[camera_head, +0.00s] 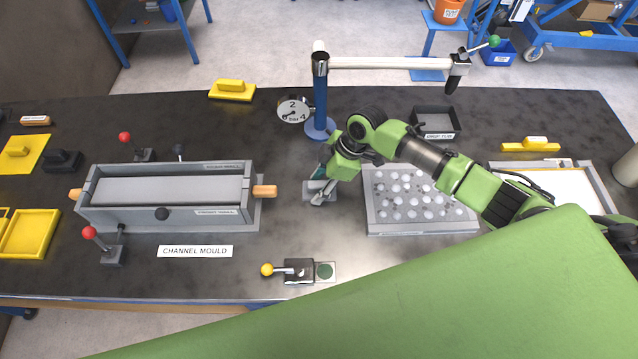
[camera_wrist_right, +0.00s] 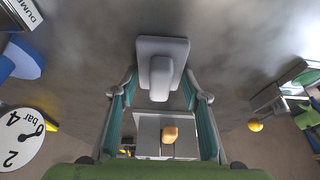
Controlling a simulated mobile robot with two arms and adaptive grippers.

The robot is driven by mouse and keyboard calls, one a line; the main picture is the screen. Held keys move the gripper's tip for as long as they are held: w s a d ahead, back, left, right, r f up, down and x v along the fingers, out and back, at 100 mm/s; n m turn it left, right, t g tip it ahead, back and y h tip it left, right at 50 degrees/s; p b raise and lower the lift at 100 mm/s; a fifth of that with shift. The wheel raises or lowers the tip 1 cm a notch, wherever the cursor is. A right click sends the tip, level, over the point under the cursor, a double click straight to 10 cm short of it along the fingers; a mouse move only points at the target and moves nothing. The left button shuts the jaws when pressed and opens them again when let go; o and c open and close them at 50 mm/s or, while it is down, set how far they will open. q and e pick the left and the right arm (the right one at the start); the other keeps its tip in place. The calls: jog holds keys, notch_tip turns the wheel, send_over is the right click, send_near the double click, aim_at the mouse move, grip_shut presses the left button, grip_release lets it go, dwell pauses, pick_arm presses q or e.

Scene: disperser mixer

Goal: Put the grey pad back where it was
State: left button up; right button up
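The grey pad (camera_head: 309,186) lies on the dark bench between the channel mould (camera_head: 165,195) and the tray of pale round pieces. In the right wrist view, the pad (camera_wrist_right: 178,45) shows a flat plate with a raised grey grip. My right gripper (camera_head: 321,187) is over the pad and partly hides it in the head view. In the wrist view its fingers stand apart, with a gap on both sides of the pad's grip; the grip is around the fingertips' level. My left gripper is not in view.
A blue post (camera_head: 320,95) with a dial (camera_head: 293,111) stands behind the right gripper. The pale-disc tray (camera_head: 376,225) is to the right. A yellow-knobbed lever (camera_head: 297,270) is in front.

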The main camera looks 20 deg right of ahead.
jog(key=shift+o, duration=1.3)
jog(key=shift+r, duration=0.15)
jog(key=b+v, duration=0.1)
jog(key=v, duration=1.1)
jog(key=shift+s+a, duration=0.1)
